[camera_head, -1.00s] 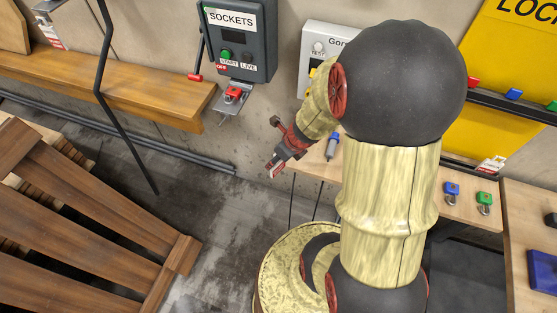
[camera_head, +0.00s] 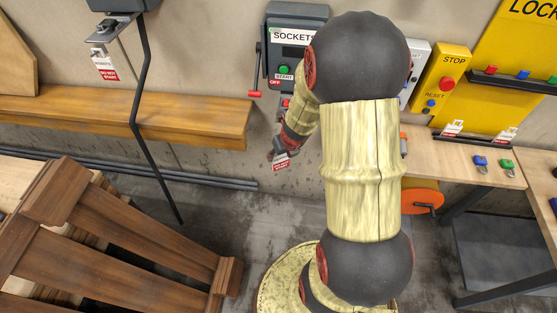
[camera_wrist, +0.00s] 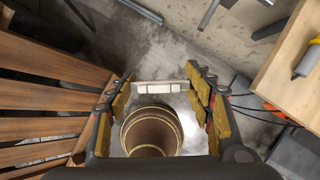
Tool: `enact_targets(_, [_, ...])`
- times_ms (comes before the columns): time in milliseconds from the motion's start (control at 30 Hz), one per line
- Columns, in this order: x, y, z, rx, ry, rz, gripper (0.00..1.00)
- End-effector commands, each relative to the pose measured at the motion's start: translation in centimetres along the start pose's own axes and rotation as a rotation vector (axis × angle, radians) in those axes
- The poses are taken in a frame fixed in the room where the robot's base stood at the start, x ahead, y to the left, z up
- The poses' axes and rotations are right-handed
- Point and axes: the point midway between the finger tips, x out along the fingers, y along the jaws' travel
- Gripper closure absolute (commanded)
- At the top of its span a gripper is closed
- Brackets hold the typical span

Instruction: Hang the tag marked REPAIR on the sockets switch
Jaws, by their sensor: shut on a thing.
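The sockets switch (camera_head: 291,37) is a dark grey wall box labelled SOCKETS, with a green START button and a lever with a red grip (camera_head: 254,94) at its left, pointing down. My arm covers its right part, and most of what is below it. My gripper (camera_head: 280,152) is below the box, apart from it, pointing down. It is shut on a small white and red tag (camera_head: 281,164), whose words are too small to read. In the wrist view the tag (camera_wrist: 160,87) shows as a pale strip between the fingertips.
A wooden ledge (camera_head: 190,119) runs along the wall to the left. A wooden pallet (camera_head: 120,235) stands at lower left. Another tag (camera_head: 104,70) hangs under a box at upper left. Two tags (camera_head: 452,128) are on the yellow board. Padlocks (camera_head: 480,162) lie on the right bench.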

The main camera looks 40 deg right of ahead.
Motion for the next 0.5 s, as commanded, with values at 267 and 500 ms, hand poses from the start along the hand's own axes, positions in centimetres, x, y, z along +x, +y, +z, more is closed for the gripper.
enact_targets(267, [0.04, -0.41, 0.28, 0.048, 0.0, -0.02, 0.71])
enact_targets(500, [0.42, -0.91, 0.93, 0.049, 0.0, -0.02, 0.71])
